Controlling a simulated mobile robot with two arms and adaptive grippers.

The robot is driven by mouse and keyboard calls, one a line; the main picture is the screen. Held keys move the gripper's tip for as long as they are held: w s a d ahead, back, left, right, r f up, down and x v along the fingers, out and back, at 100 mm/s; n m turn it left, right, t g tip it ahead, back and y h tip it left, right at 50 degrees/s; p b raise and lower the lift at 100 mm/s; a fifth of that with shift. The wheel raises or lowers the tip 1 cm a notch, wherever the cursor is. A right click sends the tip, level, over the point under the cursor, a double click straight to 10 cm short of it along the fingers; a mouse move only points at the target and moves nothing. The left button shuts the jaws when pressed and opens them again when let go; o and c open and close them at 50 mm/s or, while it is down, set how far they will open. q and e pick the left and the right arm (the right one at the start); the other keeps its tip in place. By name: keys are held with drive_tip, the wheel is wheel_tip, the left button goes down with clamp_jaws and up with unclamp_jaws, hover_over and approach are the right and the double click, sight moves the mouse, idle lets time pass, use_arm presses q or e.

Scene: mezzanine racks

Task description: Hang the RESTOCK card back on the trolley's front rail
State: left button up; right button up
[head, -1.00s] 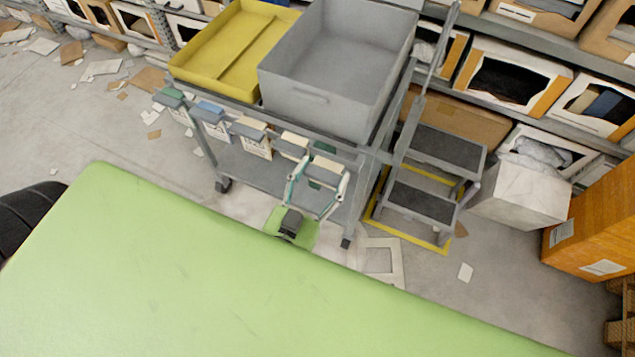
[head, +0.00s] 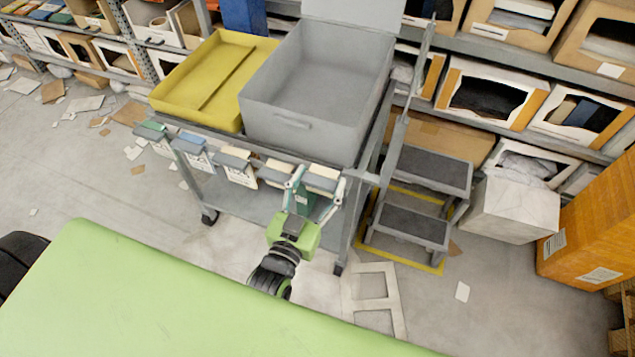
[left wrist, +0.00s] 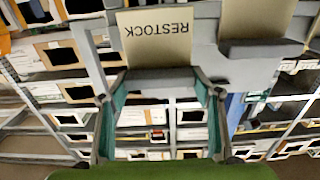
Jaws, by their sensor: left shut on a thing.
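The RESTOCK card (left wrist: 158,38) is pale with dark lettering, which reads upside down in the left wrist view. My left gripper (head: 316,192) is shut on the card, its two teal fingers at either side of the card's dark edge (left wrist: 158,80). In the head view the held card (head: 322,179) shows as a pale top at the right end of the row of hanging cards. The trolley (head: 228,199) stands ahead, its front rail (head: 215,142) partly behind the cards. I cannot tell whether the held card touches the rail. My right gripper is not in view.
Several cards hang along the rail, with a beige one (head: 278,172) close left of the held card. A yellow tray (head: 168,103) and grey bin (head: 300,130) sit on the trolley. A step stool (head: 412,222) stands at its right. Paper scraps litter the floor.

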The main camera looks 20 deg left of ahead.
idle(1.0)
use_arm(q)
drive_tip(key=shift+p, duration=0.55)
drive_tip(key=shift+f, duration=0.2)
drive_tip(key=shift+f+b, duration=0.95)
drive_tip(key=shift+f, duration=0.2)
drive_tip(key=shift+f, duration=0.15)
